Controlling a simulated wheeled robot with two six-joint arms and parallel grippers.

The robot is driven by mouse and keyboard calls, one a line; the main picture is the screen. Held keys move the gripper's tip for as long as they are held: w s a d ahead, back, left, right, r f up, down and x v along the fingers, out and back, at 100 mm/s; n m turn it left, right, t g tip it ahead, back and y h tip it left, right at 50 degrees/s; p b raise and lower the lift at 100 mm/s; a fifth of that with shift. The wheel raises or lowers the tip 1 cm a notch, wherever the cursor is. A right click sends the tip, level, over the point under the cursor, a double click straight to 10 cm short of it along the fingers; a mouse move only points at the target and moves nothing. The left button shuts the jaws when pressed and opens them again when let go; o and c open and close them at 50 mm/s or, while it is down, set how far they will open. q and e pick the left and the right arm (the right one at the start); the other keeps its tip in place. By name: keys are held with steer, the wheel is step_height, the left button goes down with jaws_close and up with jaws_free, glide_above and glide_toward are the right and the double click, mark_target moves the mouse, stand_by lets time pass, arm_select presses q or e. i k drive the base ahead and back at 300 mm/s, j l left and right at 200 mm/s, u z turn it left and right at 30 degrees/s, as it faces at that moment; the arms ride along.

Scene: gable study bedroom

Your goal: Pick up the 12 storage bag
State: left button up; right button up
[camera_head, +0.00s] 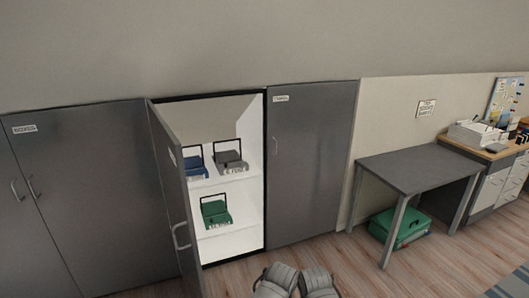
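Three small bags or boxes with dark upright handles stand inside an open cabinet. A blue one (193,166) and a grey one (230,162) are side by side on the upper shelf. A green one (214,212) is on the lower shelf. Their front markings are too small to read, so I cannot tell which is the 12 storage bag. A larger green case (400,229) lies on the floor under the table. Two grey rounded parts, apparently mine, show at the bottom edge, well short of the cabinet. No gripper fingers can be made out.
The cabinet's left door (177,200) stands open toward me; its right door (308,165) is shut. Another closed grey cabinet (70,200) is at left. A grey table (420,168) and a cluttered desk (482,150) are at right. The wooden floor (350,265) before the cabinet looks clear.

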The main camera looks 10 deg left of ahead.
mark_target(193, 174)
steer(key=i+l+u, duration=0.2)
steer(key=u, duration=0.15)
steer(key=i+l+u, duration=0.65)
steer(key=l, duration=0.1)
